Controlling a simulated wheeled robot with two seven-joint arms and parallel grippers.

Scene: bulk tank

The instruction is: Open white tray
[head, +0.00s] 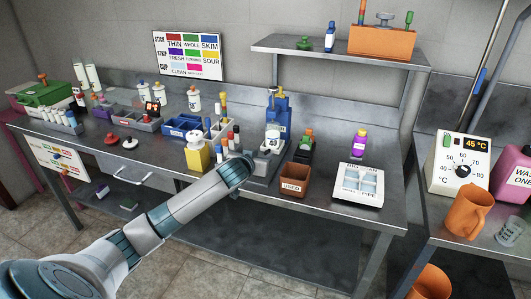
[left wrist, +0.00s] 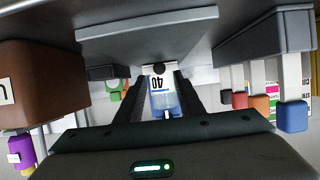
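The white tray (head: 347,197) lies on the right part of the steel bench in the head view. Pale, clear-looking squares show inside its rim; I cannot tell whether a cover lies over them. In the head view the fingertips are hidden behind my wrist. My right gripper is out of view.
A blue device (head: 279,112), several coloured-cap tubes and a yellow block (head: 198,156) stand close around my left gripper. A purple bottle (head: 359,143) stands behind the tray. A temperature box (head: 463,165) and orange jug (head: 468,211) stand on the right bench.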

